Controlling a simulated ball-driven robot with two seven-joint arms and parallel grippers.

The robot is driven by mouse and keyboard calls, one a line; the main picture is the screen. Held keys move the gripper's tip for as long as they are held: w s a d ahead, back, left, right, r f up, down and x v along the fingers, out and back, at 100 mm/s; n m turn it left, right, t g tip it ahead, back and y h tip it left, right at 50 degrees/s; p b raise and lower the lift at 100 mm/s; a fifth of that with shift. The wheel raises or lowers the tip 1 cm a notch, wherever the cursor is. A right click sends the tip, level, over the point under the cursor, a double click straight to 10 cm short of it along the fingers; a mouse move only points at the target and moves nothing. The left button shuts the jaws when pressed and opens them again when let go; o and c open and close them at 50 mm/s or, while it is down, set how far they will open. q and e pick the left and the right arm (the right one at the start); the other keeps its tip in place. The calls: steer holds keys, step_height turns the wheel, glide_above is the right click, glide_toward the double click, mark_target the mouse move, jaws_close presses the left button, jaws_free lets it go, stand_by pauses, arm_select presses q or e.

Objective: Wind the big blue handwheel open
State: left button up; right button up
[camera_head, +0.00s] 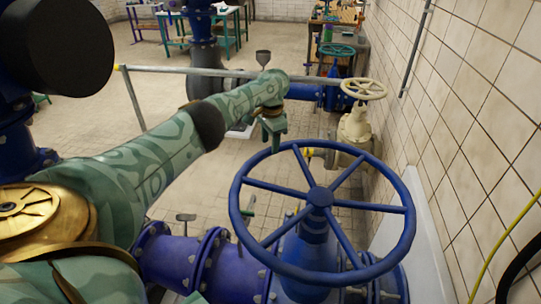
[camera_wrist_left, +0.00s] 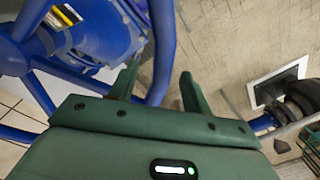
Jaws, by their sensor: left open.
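The big blue handwheel (camera_head: 319,196) stands at the front right in the head view, with its spokes and hub in full sight. Its blue rim and spokes also show in the wrist view (camera_wrist_left: 162,45). My left gripper (camera_head: 275,142) points down at the far left part of the rim. In the wrist view the two green fingers (camera_wrist_left: 160,80) are apart, and a stretch of rim appears between them. Contact with the rim cannot be made out. My right gripper does not show.
Blue pipe flanges (camera_head: 205,258) run left of the wheel. A cream valve with a smaller handwheel (camera_head: 364,89) stands behind it. The tiled wall (camera_head: 475,130) is close on the right. A grey rail (camera_head: 190,71) crosses behind my arm. Open floor lies at the back left.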

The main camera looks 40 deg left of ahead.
mark_target(269, 149)
arm_select(q)
steer(key=f, duration=0.1)
steer(key=f+b, duration=0.1)
steer(key=f, duration=0.1)
steer(key=shift+a+f, duration=0.2)
steer(key=shift+f, duration=0.05)
steer(key=shift+r, duration=0.1)
jaws_close()
